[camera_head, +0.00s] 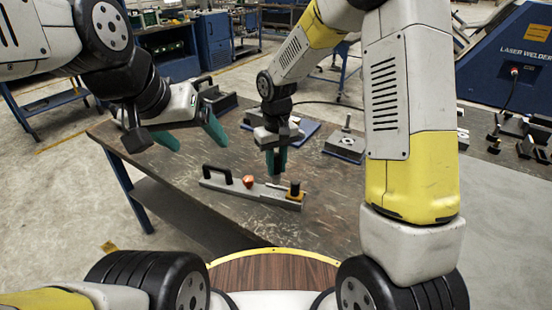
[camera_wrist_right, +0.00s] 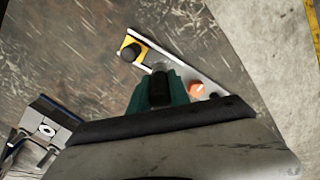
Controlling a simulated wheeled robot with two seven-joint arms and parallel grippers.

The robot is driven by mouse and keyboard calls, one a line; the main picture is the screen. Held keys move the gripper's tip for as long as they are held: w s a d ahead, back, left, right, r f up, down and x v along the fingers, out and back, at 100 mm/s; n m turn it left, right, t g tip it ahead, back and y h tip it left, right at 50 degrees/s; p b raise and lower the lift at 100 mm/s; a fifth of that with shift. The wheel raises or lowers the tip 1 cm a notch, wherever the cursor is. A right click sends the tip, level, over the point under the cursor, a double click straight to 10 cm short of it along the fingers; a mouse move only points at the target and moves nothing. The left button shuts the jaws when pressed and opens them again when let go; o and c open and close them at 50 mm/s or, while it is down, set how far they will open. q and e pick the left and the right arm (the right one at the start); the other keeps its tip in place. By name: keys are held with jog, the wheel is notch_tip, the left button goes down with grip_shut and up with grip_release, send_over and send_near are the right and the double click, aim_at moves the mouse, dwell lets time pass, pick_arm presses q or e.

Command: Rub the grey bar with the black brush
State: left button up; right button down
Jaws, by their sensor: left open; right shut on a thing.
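The grey bar (camera_head: 232,187) lies on the workbench, with a black arched handle (camera_head: 217,174) at its left end, a red-orange knob (camera_head: 248,181) near its middle and a yellow block with a black knob (camera_head: 295,190) at its right end. It also shows in the right wrist view (camera_wrist_right: 184,64). My right gripper (camera_head: 277,163) is over the right half of the bar. Its green fingers are shut on a small black piece (camera_wrist_right: 160,88), apparently the black brush, mostly hidden between them. I cannot tell whether it touches the bar. My left gripper (camera_head: 190,134) is open and empty, above the bench's left part.
The workbench (camera_head: 325,215) is bare in front of the bar. Behind it stand a dark metal block (camera_head: 219,101) and a grey plate with a post (camera_head: 346,143). Several small dark parts (camera_head: 520,130) lie at the far right.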

jog(key=shift+r, duration=1.4)
